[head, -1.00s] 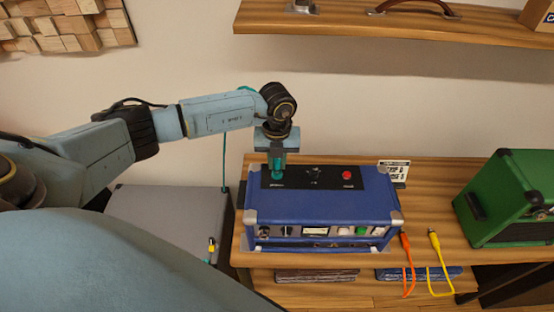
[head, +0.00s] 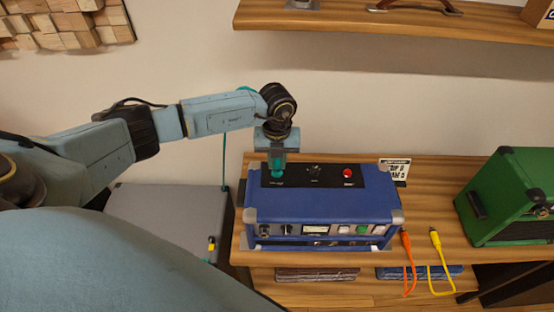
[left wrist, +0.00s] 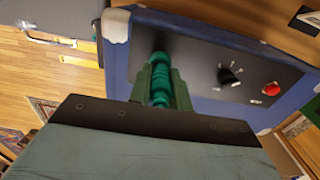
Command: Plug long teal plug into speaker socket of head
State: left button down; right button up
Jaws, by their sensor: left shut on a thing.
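The head is a blue amplifier box (head: 325,208) with a black panel (head: 327,176) on its top. It also shows in the left wrist view (left wrist: 205,45). My left gripper (head: 277,168) points down over the left end of that panel. It is shut on the long teal plug (left wrist: 160,82), which also shows in the head view (head: 277,165). The plug's lower end is at the panel; I cannot tell how deep it sits in the socket, which is hidden. A teal cable (head: 223,150) hangs behind my arm. My right gripper is not in view.
A red button (head: 348,173) and a black knob (left wrist: 228,75) are on the panel. A small sign (head: 396,170) stands behind the head. Orange (head: 408,260) and yellow (head: 437,250) cables hang at the front edge. A green box (head: 510,195) stands at right, a grey case (head: 165,215) at left.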

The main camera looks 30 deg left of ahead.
pick_arm(q)
jog(key=c, duration=1.2)
grip_release()
